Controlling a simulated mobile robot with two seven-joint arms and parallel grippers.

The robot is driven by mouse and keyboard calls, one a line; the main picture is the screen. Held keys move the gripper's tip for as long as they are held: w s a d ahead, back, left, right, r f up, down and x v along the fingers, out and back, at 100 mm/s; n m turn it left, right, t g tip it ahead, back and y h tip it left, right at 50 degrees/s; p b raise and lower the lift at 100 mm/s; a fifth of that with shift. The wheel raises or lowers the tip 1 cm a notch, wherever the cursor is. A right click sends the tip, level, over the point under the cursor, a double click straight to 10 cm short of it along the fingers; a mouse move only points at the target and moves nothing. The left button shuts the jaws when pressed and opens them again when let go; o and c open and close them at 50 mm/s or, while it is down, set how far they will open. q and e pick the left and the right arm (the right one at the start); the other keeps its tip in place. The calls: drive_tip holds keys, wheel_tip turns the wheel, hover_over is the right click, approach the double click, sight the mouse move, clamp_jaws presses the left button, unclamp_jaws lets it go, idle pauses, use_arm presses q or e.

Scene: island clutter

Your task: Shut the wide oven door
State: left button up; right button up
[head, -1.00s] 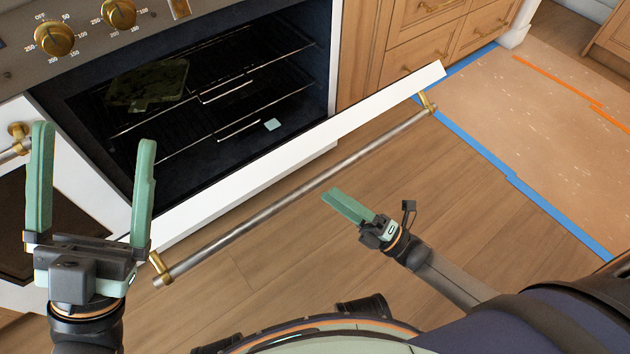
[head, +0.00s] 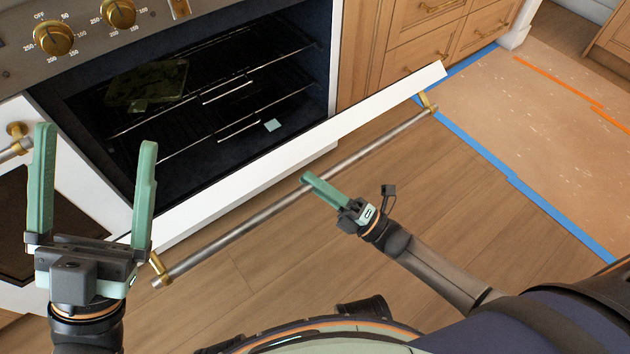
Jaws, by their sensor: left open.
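The wide oven door (head: 300,150) hangs open, its white top edge slanting across the head view from lower left to upper right. Its long grey bar handle (head: 240,230), on brass mounts, runs along the outer side. My right gripper (head: 306,179) is at the middle of the handle, its fingertips overlapping the bar in the picture; I cannot tell if they touch it. Its two green fingers look close together, and the gap is unclear.
The oven cavity (head: 230,90) holds wire racks and a dark greenish tray (head: 146,84). Brass knobs (head: 54,37) sit above it. A smaller door with a handle (head: 18,148) is at the left. Wooden drawers (head: 425,45) stand right; the wood floor (head: 450,200) is clear.

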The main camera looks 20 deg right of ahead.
clamp_jaws()
idle(0.9)
